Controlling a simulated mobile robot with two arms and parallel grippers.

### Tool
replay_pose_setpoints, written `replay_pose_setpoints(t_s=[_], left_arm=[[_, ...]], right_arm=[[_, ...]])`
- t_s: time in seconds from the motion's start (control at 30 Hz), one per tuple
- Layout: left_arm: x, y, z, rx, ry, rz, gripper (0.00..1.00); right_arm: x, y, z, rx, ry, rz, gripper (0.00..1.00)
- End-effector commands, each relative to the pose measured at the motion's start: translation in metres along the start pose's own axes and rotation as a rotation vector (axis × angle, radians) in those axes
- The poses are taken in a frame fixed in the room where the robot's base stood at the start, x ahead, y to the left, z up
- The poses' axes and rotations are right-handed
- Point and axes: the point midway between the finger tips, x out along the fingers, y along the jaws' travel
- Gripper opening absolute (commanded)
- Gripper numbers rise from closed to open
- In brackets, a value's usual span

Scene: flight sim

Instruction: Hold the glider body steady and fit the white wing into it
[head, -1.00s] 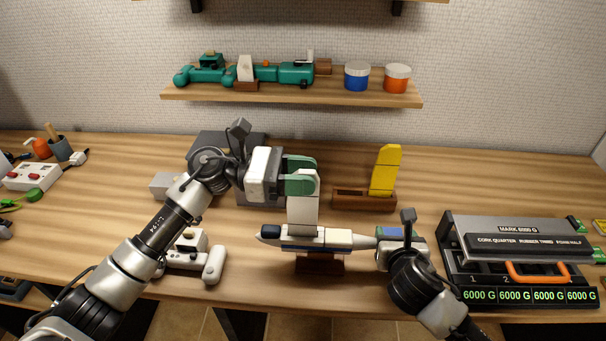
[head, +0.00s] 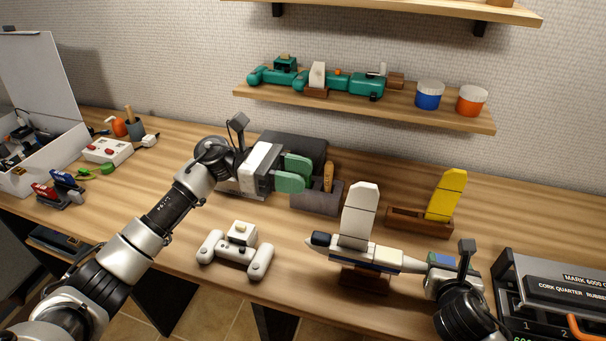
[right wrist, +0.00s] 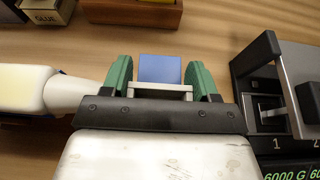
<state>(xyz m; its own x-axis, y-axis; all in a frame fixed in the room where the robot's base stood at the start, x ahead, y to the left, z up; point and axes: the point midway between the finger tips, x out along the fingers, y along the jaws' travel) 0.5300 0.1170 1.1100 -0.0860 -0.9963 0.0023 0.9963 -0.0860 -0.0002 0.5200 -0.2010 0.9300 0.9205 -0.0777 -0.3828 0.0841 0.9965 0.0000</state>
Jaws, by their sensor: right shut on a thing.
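The white wing (head: 360,212) stands upright on the glider body (head: 372,256), its lower end meeting the body's top behind the dark nose. How deep it sits cannot be seen. The body, white with blue, rests on a brown wooden stand (head: 364,280). My right gripper (head: 441,264) is shut on the tail end of the body; in the right wrist view its green fingers (right wrist: 160,82) stand either side of a blue part, with the pale body (right wrist: 28,90) to the left. My left gripper (head: 294,174) is open and empty, left of the wing and clear of it.
A yellow wing-shaped piece (head: 446,195) stands in a wooden holder (head: 405,221) behind the glider. A white controller (head: 237,250) lies to its front left.

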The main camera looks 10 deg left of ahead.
Motion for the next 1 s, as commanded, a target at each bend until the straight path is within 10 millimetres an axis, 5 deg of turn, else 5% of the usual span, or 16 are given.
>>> replay_pose_setpoints(t_s=[0.17, 0.2, 0.37, 0.73, 1.0], left_arm=[[0.0, 0.0, 0.0, 0.0, 0.0, 0.0, 0.4], [0.0, 0.0, 0.0, 0.0, 0.0, 0.0, 0.4], [0.0, 0.0, 0.0, 0.0, 0.0, 0.0, 0.4], [0.001, 0.0, 0.0, 0.0, 0.0, 0.0, 0.4], [0.001, 0.0, 0.0, 0.0, 0.0, 0.0, 0.4]], right_arm=[[0.0, 0.0, 0.0, 0.0, 0.0, -0.001, 0.34], [0.0, 0.0, 0.0, 0.0, 0.0, -0.001, 0.66], [0.0, 0.0, 0.0, 0.0, 0.0, -0.001, 0.89], [-0.006, 0.0, -0.001, -0.001, 0.0, 0.001, 0.89], [-0.054, 0.0, -0.001, -0.002, 0.002, 0.002, 0.89]])
